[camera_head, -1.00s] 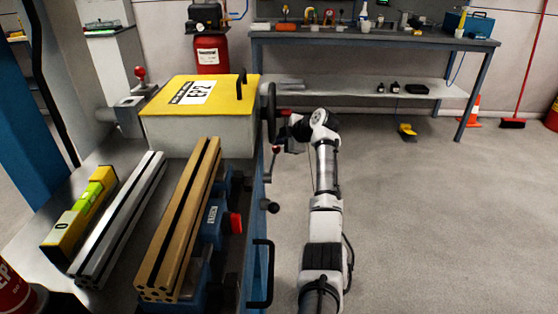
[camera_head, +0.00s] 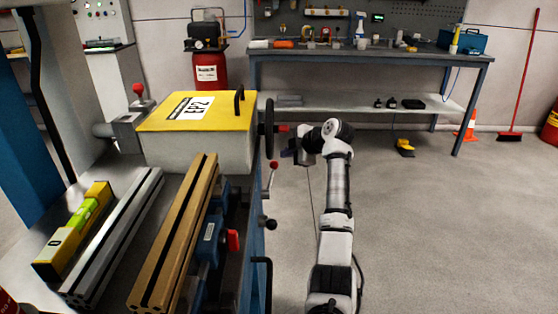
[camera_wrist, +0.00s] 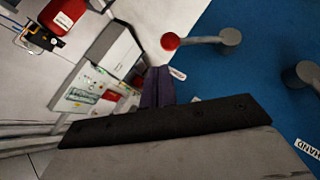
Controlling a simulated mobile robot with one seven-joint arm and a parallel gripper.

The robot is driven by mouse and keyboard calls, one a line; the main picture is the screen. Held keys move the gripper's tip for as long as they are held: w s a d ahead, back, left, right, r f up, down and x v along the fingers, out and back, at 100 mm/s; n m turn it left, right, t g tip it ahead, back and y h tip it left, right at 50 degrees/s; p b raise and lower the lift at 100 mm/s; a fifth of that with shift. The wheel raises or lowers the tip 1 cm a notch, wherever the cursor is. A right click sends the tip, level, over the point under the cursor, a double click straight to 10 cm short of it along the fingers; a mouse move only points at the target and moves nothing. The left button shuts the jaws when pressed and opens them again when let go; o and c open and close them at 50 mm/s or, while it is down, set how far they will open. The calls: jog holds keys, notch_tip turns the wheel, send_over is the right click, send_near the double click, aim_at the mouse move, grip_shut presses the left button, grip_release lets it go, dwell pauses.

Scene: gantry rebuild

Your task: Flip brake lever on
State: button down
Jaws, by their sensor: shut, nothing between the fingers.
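The brake lever is probably the short lever with a red ball knob (camera_head: 273,166) on the side of the blue cabinet; no label names it legibly. In the head view its knob points up, above its pivot. In the wrist view the red knob (camera_wrist: 170,41) sits on a grey rod running right to a round hub (camera_wrist: 230,38). My gripper (camera_head: 287,154) is just right of and above the knob in the head view. In the wrist view its dark purple fingers (camera_wrist: 158,84) are shut and empty, close to the knob; contact cannot be told.
A handwheel (camera_head: 269,128) stands above the lever, and a dark round knob (camera_head: 270,224) is below it. The wrist view shows a grey knob (camera_wrist: 304,74) and a partly cut label (camera_wrist: 308,149). A yellow-topped box (camera_head: 190,112) stands on the cabinet. Open floor lies right of my arm.

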jog(key=v, duration=0.8)
jog(key=shift+s+r+b, duration=0.25)
jog(key=shift+s+b, duration=0.05)
jog(key=shift+s, duration=0.05)
jog(key=shift+d+r, duration=0.1)
jog(key=shift+d, duration=0.05)
